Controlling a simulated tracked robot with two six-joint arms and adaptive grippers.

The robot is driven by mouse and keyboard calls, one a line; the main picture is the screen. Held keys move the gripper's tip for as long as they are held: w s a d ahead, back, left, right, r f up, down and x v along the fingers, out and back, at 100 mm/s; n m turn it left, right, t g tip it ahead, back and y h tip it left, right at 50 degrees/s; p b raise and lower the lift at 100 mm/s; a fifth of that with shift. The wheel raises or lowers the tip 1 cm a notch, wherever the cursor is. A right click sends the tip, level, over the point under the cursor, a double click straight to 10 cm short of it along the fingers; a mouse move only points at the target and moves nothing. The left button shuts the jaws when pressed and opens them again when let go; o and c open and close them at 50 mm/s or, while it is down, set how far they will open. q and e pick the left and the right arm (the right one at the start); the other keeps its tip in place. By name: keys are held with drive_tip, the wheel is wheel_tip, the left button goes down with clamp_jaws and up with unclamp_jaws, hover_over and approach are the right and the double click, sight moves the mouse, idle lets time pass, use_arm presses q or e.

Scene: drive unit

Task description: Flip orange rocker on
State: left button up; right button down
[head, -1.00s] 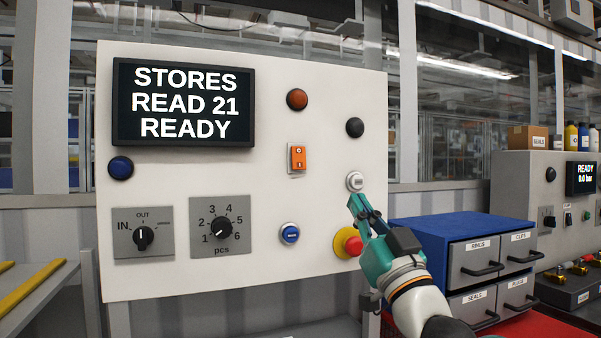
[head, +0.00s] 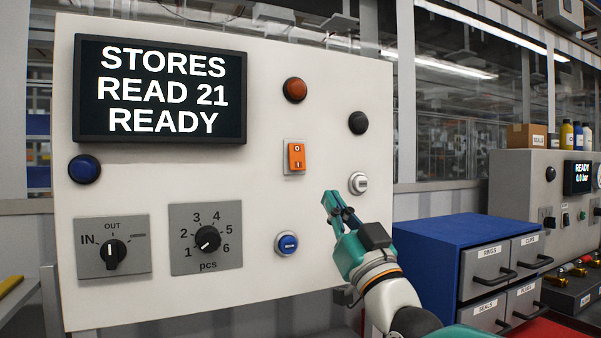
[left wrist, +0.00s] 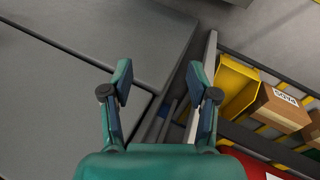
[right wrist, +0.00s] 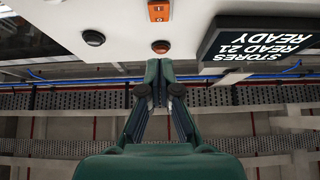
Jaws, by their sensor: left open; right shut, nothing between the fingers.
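The orange rocker (head: 296,157) sits in a pale frame on the upright white panel (head: 330,80), marked O at its top and I at its bottom. I cannot tell which half is pressed in. It also shows at the top edge of the right wrist view (right wrist: 159,11). My right gripper (head: 336,203) is shut and empty, below and right of the rocker and apart from it in the head view. Its closed fingers also show in the right wrist view (right wrist: 160,76). My left gripper (left wrist: 165,80) is open and empty, away from the panel.
Near the rocker are an orange-red lamp (head: 294,90), a black round knob (head: 358,123), a white button (head: 358,184) and a blue button (head: 286,243). A display (head: 160,92) and two rotary selectors fill the left side. A blue drawer cabinet (head: 430,235) stands right.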

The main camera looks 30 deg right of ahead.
sight(299, 162)
drive_tip(key=shift+w+f+p+x, duration=0.3)
drive_tip(key=shift+p+x, duration=0.65)
drive_tip(key=shift+x, duration=1.05)
drive_tip(key=shift+w+f+p+x, duration=0.35)
drive_tip(key=shift+p+x, duration=0.65)
drive_tip(key=shift+x, duration=1)
drive_tip(key=shift+w+f+p+x, duration=0.15)
drive_tip(key=shift+f+p+x, duration=0.3)
drive_tip(key=shift+p+x, duration=1.05)
use_arm(q)
wheel_tip(299, 162, up, 6)
drive_tip(key=b, duration=0.1)
use_arm(e)
drive_tip(key=shift+w+d+r, duration=0.1)
drive_tip(key=shift+w+r, duration=0.2)
drive_tip(key=shift+w, duration=0.05)
drive_tip(key=shift+f, duration=0.1)
